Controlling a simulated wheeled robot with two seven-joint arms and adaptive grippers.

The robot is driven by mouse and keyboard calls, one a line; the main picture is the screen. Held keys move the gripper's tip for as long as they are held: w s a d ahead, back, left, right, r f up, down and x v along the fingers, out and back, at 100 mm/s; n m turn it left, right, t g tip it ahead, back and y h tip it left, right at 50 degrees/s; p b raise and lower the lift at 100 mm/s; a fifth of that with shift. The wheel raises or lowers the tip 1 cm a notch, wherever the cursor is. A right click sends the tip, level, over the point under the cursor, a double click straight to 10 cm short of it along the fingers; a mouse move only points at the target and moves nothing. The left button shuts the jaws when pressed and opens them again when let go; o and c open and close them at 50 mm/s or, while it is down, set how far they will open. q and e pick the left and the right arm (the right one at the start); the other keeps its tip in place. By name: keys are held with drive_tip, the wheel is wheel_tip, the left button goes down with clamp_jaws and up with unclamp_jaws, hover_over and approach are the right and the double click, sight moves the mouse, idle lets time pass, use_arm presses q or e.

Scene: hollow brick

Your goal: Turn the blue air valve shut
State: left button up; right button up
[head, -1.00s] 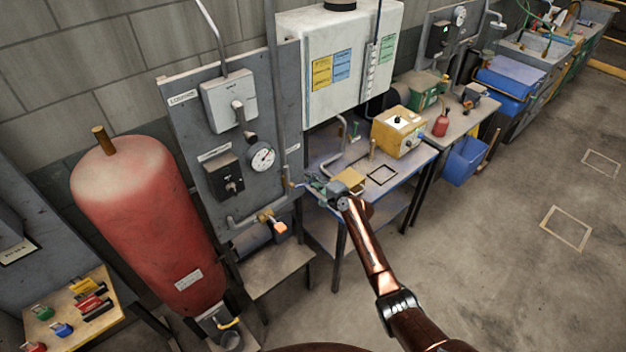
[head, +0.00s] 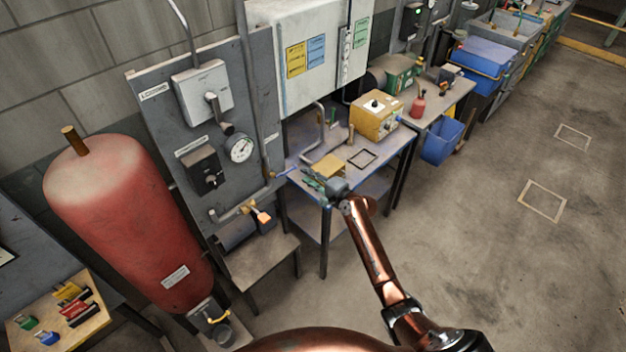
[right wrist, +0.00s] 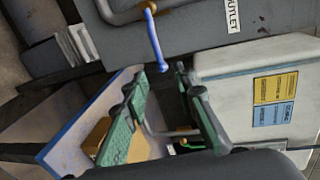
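The blue valve lever (head: 287,171) sticks out to the right from the pipe at the lower right edge of the grey panel. In the right wrist view the blue lever (right wrist: 155,42) hangs from a brass-coloured joint, its free end near my fingertips. My right gripper (head: 313,183) is beside the lever, over the near left corner of the workbench. In the right wrist view its two green-padded fingers (right wrist: 161,80) are spread apart with nothing held between them. The lever's tip shows just ahead of the gap; contact is not visible. My left gripper is out of view.
The grey panel (head: 165,120) carries a gauge (head: 240,148), a black switch box and an orange-handled valve (head: 262,217). A red tank (head: 130,215) stands left. The workbench (head: 395,150) holds a yellow box (head: 375,117). Open floor lies to the right.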

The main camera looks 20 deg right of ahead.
drive_tip(key=shift+v, duration=1.4)
drive_tip(key=s+d+f+n+g+h+b, duration=0.15)
drive_tip(key=s+f, duration=0.35)
drive_tip(key=f, duration=0.6)
drive_tip(key=s+d+f+g+h, duration=0.15)
drive_tip(key=s+f, duration=0.25)
drive_tip(key=f, duration=0.7)
drive_tip(key=s+d+f+n+g+h+b, duration=0.15)
drive_tip(key=s+f, duration=0.35)
drive_tip(key=f, duration=0.6)
drive_tip(key=s+d+f+n+g, duration=0.2)
drive_tip(key=s+f+g, duration=0.1)
drive_tip(key=s+f, duration=1)
drive_tip(key=s+a+f+n+g+b, duration=0.1)
drive_tip(key=s+f, duration=0.6)
drive_tip(key=s, duration=0.7)
drive_tip(key=s+a+f+n+g+h+b, duration=0.1)
drive_tip(key=s+f+n+g, duration=0.2)
drive_tip(key=s, duration=1.1)
drive_tip(key=s+a+f+n+g+h, duration=0.1)
drive_tip(key=s+f+n+g, duration=0.1)
drive_tip(key=s+f+n, duration=0.4)
drive_tip(key=s+f, duration=0.5)
drive_tip(key=s, duration=0.4)
drive_tip(key=shift+f+b, duration=0.4)
drive_tip(key=shift+s+a, duration=0.1)
